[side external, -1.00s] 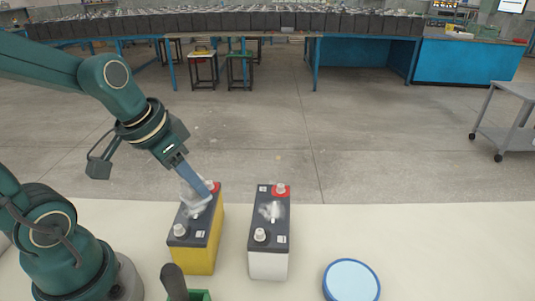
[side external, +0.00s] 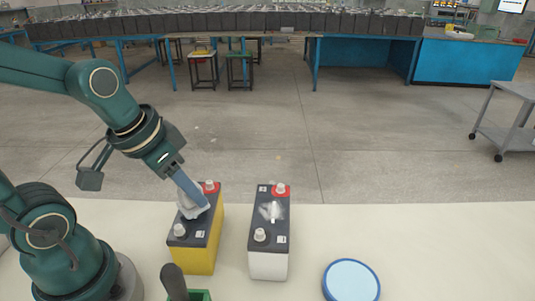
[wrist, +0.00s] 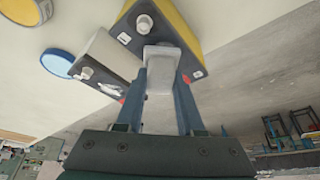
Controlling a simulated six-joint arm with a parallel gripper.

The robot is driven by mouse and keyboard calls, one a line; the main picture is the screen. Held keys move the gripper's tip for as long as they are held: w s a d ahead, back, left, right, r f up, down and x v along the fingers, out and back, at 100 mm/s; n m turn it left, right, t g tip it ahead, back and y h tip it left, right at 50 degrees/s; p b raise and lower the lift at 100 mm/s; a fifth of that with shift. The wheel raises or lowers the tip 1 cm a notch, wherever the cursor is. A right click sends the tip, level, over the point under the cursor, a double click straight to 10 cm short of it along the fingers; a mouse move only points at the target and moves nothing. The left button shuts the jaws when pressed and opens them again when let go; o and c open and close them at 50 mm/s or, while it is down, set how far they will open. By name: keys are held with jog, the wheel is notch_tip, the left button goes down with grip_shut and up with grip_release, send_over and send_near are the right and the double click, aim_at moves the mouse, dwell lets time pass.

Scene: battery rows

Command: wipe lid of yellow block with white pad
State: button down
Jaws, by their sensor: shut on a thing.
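The yellow block (side external: 196,259) is a battery-like box with a dark grey lid (side external: 187,241), standing upright on the pale table. Its lid has two white caps, one on a red patch. My gripper (side external: 195,203) is shut on the white pad (side external: 186,206), held low over the lid between the caps. The pad appears to touch the lid, and it covers that part of it. In the wrist view, the pad (wrist: 162,66) sits between the two blue fingers, with the yellow block (wrist: 178,20) beyond it.
A white block (side external: 268,264) with a similar dark lid and a white smear (side external: 271,211) stands just right of the yellow one. A blue-topped round tub (side external: 351,281) is at front right. A green holder (side external: 201,295) with a dark handle (side external: 173,280) is in front. The right of the table is clear.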

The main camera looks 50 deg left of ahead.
jog(key=shift+w+a, duration=0.1)
jog(key=shift+a, duration=0.05)
jog(key=shift+w+a, duration=0.3)
dwell(0.3)
jog(key=shift+r, duration=0.15)
jog(key=shift+r, duration=3.4)
jog(key=shift+f, duration=0.1)
jog(key=shift+f, duration=3.45)
jog(key=shift+s+d, duration=0.1)
jog(key=shift+d, duration=0.05)
jog(key=shift+s+d, duration=0.3)
